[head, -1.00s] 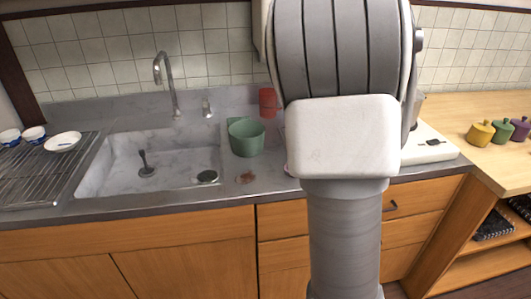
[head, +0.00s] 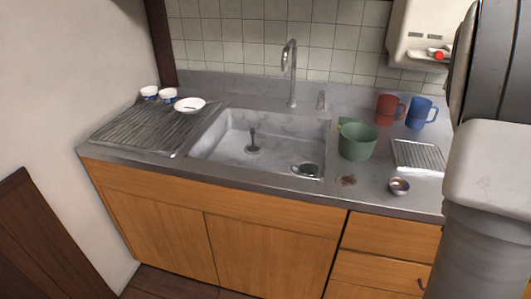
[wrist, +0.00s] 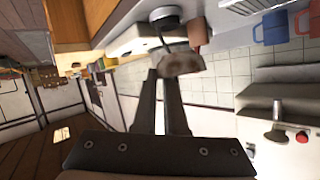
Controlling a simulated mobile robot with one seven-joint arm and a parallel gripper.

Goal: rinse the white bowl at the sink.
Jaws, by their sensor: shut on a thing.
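My gripper (wrist: 157,76) shows in the wrist view, its fingers shut on the rim of a pale bowl with brownish smears (wrist: 181,65). I take it to be the white bowl; only part of it shows. My gripper and this bowl are outside the head view, where only my arm shows at the right edge. The sink (head: 225,135) is in the middle of the head view, with a tall curved tap (head: 291,75) behind it. A dark drain piece stands in the basin, and a dark round thing (head: 305,169) lies at its front right.
A green pot (head: 357,141) stands right of the sink. Behind it are a red mug (head: 388,109) and a blue mug (head: 420,112). A small bowl (head: 399,186) and a wire rack (head: 418,156) are nearby. White dishes (head: 190,104) sit by the ribbed drainboard (head: 140,132).

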